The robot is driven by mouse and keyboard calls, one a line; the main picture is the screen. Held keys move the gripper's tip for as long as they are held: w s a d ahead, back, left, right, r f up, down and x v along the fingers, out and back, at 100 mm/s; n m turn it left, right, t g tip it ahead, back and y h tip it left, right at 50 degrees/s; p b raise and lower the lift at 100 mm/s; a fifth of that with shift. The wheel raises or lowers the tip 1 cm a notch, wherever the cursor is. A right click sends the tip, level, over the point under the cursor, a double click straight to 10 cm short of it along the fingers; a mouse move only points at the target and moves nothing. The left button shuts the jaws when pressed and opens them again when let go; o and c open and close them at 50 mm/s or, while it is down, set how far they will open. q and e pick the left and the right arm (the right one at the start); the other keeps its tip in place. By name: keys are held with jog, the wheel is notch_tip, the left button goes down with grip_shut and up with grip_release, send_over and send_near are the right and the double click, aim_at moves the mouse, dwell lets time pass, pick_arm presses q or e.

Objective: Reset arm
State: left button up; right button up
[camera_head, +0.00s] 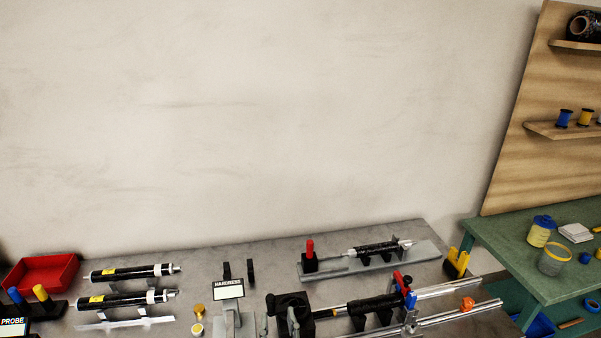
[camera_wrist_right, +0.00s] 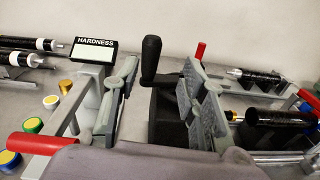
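My right gripper (camera_wrist_right: 160,85) shows in the right wrist view with its two grey ribbed fingers spread apart and no object held between them. A black upright handle (camera_wrist_right: 151,58) shows in the gap between the fingers, and it appears to stand beyond them on a black block. Most of the arm is out of the frame. My left gripper is not in view.
The grey bench (camera_head: 200,265) holds black rollers (camera_head: 132,272) in cradles, a red tray (camera_head: 42,273), a PROBE display (camera_head: 13,323), and a rail rig (camera_head: 440,308) with a black roller. A green table (camera_head: 500,235) stands right. The space above the bench is clear.

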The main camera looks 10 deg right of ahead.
jog(key=s+d+f+m+g+h, duration=0.35)
jog(key=s+d+m, duration=0.25)
jog(key=d+m, duration=0.4)
jog(key=s+d+f+m+g+h, duration=0.25)
jog(key=s+d+m+g, duration=0.45)
jog(key=m, duration=0.5)
jog(key=s+d+r+m+g+y, duration=0.1)
jog(key=s+m+g+y, duration=0.15)
jog(key=s+m, duration=0.45)
jog(key=s+d+m+g+y, duration=0.1)
jog(key=s+d+m+y, duration=0.15)
jog(key=s+m, duration=0.4)
notch_tip(320, 180, down, 27)
jog(key=s+a+n+g+b, duration=0.1)
jog(key=s+n+b, duration=0.1)
jog(key=s+b, duration=0.1)
jog(key=s+d+f+g+b, duration=0.1)
jog(key=s+d+f+b, duration=0.1)
jog(key=s+f, duration=1.5)
notch_tip(320, 180, down, 3)
jog(key=shift+d+g, duration=0.4)
jog(key=shift+d, duration=0.05)
